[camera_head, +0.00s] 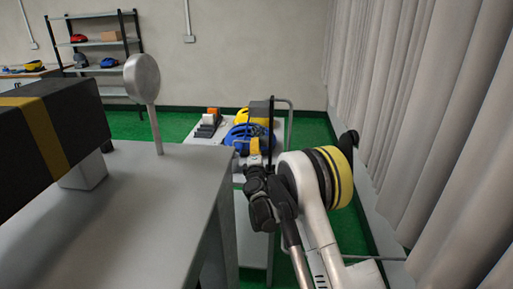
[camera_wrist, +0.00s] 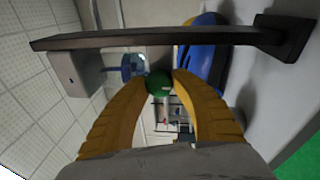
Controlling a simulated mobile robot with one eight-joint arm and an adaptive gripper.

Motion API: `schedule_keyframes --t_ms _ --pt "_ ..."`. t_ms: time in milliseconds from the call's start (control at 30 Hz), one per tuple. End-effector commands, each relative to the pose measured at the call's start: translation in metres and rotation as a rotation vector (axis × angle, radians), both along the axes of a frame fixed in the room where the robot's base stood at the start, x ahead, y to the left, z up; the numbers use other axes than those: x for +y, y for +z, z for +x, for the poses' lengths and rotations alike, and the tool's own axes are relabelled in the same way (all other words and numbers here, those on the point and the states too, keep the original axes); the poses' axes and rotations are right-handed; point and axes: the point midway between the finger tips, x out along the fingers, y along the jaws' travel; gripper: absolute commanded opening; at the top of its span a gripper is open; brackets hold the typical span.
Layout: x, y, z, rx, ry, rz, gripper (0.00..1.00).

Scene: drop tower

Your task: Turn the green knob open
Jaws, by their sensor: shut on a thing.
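The green knob (camera_wrist: 158,83) shows in the wrist view, between the tips of the two yellow-orange fingers of my gripper (camera_wrist: 160,82). The fingers are closed on it from both sides. In the head view my gripper (camera_head: 254,147) is at the cart, in front of a blue helmet, and the knob is hidden there. The turn position of the knob cannot be made out.
A cart (camera_head: 205,135) holds a blue helmet (camera_head: 240,135), a yellow helmet and small items. A dark bar (camera_wrist: 170,36) crosses the wrist view close to my fingers. A grey table (camera_head: 130,195) stands at left; curtains (camera_head: 420,110) hang at right.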

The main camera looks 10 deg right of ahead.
Motion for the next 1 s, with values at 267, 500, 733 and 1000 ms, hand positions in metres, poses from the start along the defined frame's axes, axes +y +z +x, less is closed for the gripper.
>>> schedule_keyframes --t_ms 267,500,733,1000 --pt "0.002 0.001 0.001 0.001 0.003 -0.001 0.42" --pt "0.001 0.0 0.0 0.0 0.001 -0.001 0.42" --pt "0.006 -0.003 -0.025 0.0 0.002 0.001 0.42" --pt "0.019 -0.009 -0.084 0.0 0.003 0.001 0.42"
